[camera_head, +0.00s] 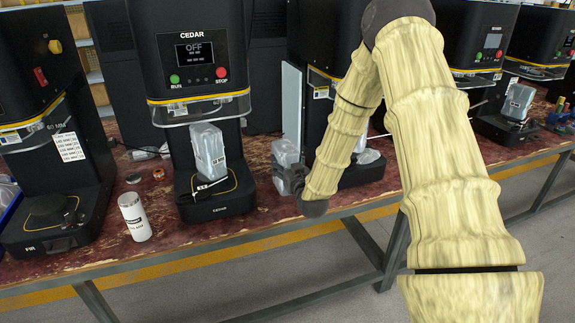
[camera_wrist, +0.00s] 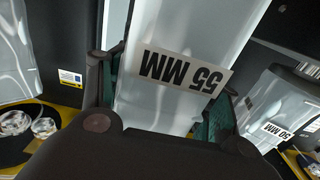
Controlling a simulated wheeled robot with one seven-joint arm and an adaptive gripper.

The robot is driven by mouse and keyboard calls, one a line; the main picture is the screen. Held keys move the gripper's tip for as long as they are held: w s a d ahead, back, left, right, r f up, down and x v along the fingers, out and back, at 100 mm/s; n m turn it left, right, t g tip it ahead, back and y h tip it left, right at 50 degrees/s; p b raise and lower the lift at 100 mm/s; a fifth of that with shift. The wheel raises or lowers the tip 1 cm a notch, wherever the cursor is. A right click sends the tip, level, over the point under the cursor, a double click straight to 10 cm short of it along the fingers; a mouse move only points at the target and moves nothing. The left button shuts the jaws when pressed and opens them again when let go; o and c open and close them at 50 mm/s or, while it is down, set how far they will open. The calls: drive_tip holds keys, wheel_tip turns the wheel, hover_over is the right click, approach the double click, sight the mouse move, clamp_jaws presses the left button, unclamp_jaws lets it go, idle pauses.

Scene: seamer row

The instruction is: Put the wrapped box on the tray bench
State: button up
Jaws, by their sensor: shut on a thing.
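My gripper (camera_head: 291,180) is shut on a wrapped box (camera_wrist: 185,38), a clear-wrapped pale block labelled "55 MM", seen between the two fingers in the wrist view. In the head view this wrapped box (camera_head: 286,153) shows just right of the CEDAR machine, above the bench's front part; whether it touches anything below is unclear. Another wrapped box (camera_head: 207,147) stands on the CEDAR machine's base. A wrapped box labelled "50 MM" (camera_wrist: 268,108) shows at the right of the wrist view. I cannot pick out a separate tray bench.
A worn red-brown bench (camera_head: 270,213) carries a row of black seamers, including the CEDAR machine (camera_head: 190,75) reading OFF. Another wrapped box (camera_head: 517,101) sits on a machine at right. Grey floor (camera_head: 325,262) is open in front.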

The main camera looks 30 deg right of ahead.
drive_tip(key=shift+w+d+f+p, duration=0.2)
drive_tip(key=shift+w+d+f, duration=0.55)
drive_tip(key=shift+w+f, duration=0.2)
drive_tip(key=shift+w+d+f+p, duration=0.15)
drive_tip(key=shift+w+d+f, duration=0.65)
drive_tip(key=shift+f, duration=0.2)
drive_tip(key=shift+f, duration=0.1)
drive_tip(key=o, duration=1.4)
drive_tip(key=shift+s, duration=0.1)
drive_tip(key=b+v, duration=0.1)
drive_tip(key=v, duration=1.1)
